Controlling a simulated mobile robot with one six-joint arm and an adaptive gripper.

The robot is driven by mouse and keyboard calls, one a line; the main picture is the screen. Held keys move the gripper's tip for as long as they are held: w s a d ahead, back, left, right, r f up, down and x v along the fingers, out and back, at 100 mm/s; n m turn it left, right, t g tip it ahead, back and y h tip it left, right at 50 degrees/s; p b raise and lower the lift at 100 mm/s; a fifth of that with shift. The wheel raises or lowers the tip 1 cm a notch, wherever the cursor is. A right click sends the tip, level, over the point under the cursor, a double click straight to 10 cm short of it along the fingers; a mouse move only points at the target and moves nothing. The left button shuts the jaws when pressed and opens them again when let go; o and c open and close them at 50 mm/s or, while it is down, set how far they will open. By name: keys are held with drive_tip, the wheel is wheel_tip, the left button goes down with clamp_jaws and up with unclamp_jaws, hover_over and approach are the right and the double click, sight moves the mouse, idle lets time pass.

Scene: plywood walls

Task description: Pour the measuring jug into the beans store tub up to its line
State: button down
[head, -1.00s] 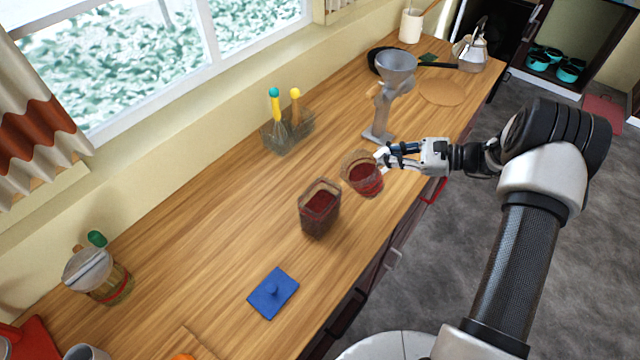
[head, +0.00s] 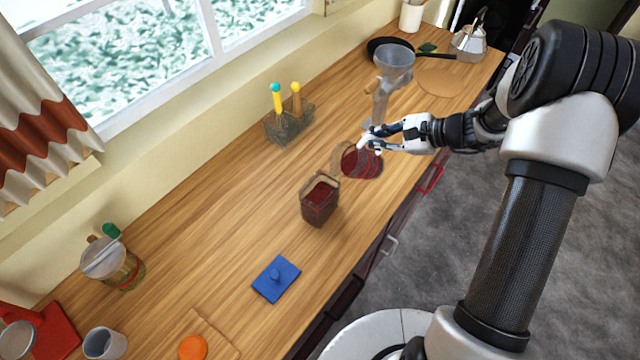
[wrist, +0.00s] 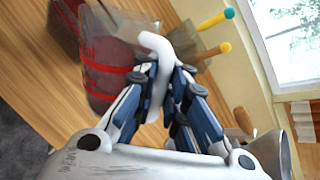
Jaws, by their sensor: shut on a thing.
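The measuring jug (head: 358,162) is clear with dark red beans inside and red markings. My gripper (head: 371,142) is shut on its white handle. The jug is tilted to the left, its mouth toward the tub, and appears held above the counter. In the wrist view the jug (wrist: 112,62) and its handle show between my fingers (wrist: 165,85). The beans store tub (head: 319,203) is a clear square tub, open and upright on the counter, with dark red beans in it. Its line cannot be made out. I cannot tell whether beans are falling.
A blue lid (head: 276,280) lies in front of the tub. A grey grinder-like stand with a funnel (head: 394,62) is behind the jug. Counter (head: 215,215) left of the tub is clear.

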drive_tip(key=shift+r, duration=0.2)
drive_tip(key=shift+a+r, duration=0.15)
drive_tip(key=shift+a, duration=0.1)
drive_tip(key=shift+r, duration=0.1)
drive_tip(key=shift+s+a+r+h, duration=0.1)
drive_tip(key=shift+s+r+h, duration=0.1)
drive_tip(key=shift+h, duration=0.2)
drive_tip(key=shift+w+p, duration=0.1)
drive_tip(key=shift+p, duration=0.2)
drive_tip(key=shift+n, duration=0.3)
drive_tip(key=shift+a, duration=0.2)
drive_tip(key=shift+r, duration=0.1)
